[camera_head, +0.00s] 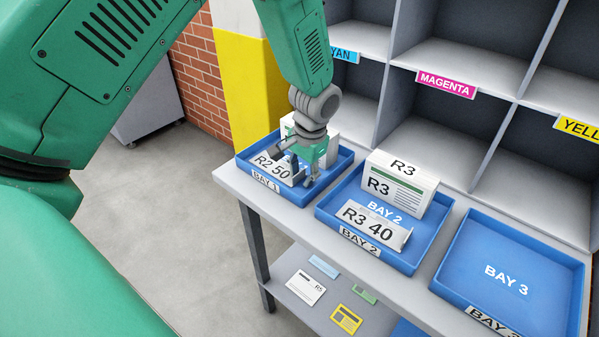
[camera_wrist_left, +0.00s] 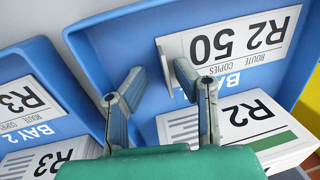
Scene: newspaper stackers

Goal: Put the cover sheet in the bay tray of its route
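The cover sheet marked R2 50 (camera_head: 268,166) is in the blue Bay 1 tray (camera_head: 243,172), near its front. The R2 50 sheet (camera_wrist_left: 230,48) and an R2 paper stack (camera_wrist_left: 265,120) show in the left wrist view. My left gripper (camera_head: 308,180) is low over the Bay 1 tray at the sheet's right end. In the left wrist view its fingers (camera_wrist_left: 158,70) are apart, with the sheet's thin upturned end between their tips; I cannot tell whether either finger touches it. The gripper partly hides the stack behind. My right gripper is not in view.
The Bay 3 tray (camera_head: 510,275) is empty. Cubbies with colour labels (camera_head: 446,84) stand behind. Several small cards, including a yellow one (camera_head: 346,319), lie on the lower shelf.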

